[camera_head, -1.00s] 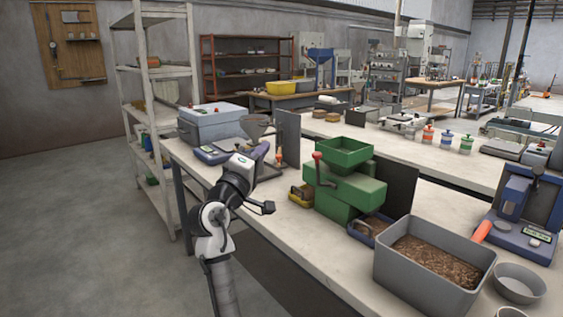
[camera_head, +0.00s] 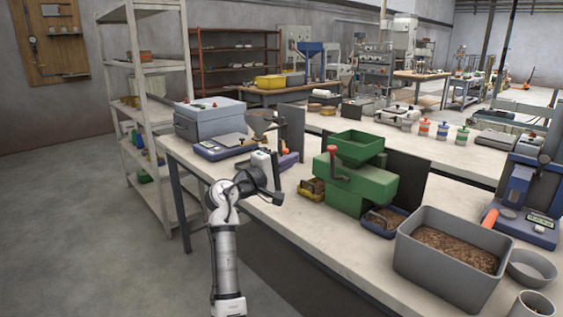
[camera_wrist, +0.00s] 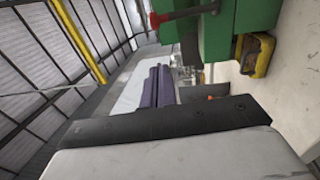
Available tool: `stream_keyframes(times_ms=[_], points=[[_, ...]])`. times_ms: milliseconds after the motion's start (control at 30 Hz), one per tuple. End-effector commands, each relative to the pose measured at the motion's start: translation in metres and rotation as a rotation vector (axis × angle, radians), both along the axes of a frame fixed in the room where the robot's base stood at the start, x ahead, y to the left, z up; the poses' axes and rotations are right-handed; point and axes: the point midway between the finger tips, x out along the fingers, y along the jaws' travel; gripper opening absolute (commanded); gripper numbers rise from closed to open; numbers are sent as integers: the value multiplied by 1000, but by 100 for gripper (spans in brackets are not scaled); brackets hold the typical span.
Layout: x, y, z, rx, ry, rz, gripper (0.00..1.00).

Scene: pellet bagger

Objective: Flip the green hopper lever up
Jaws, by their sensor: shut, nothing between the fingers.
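The green hopper machine (camera_head: 362,190) stands on the long bench, with an open square hopper on top. Its lever (camera_head: 332,150) has a red knob and is on the machine's left side; the knob appears near the body's upper edge. In the wrist view the red-tipped lever (camera_wrist: 180,14) crosses the top, beside the green body (camera_wrist: 250,15). My gripper (camera_head: 290,160) has purple fingers, which are shut and empty. It is left of the machine, apart from the lever. The fingers also show in the wrist view (camera_wrist: 158,85), below the lever in the picture.
A yellow tray (camera_head: 311,192) and a blue tray (camera_head: 384,224) with pellets sit by the machine. A grey bin of pellets (camera_head: 400,262) stands in front right. A dark panel (camera_head: 412,180) is behind the machine. A small scale (camera_head: 222,149) and grey case lie at left.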

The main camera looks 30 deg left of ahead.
Motion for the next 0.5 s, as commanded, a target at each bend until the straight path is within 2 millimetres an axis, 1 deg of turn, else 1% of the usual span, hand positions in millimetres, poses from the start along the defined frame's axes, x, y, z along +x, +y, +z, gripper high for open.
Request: stream_keyframes(times_ms=[33, 200, 333, 500], points=[[11, -5, 6, 0, 1, -3, 0], [44, -17, 10, 1, 2, -1, 0], [51, -35, 11, 2, 0, -1, 0], [57, -48, 10, 0, 1, 1, 0]])
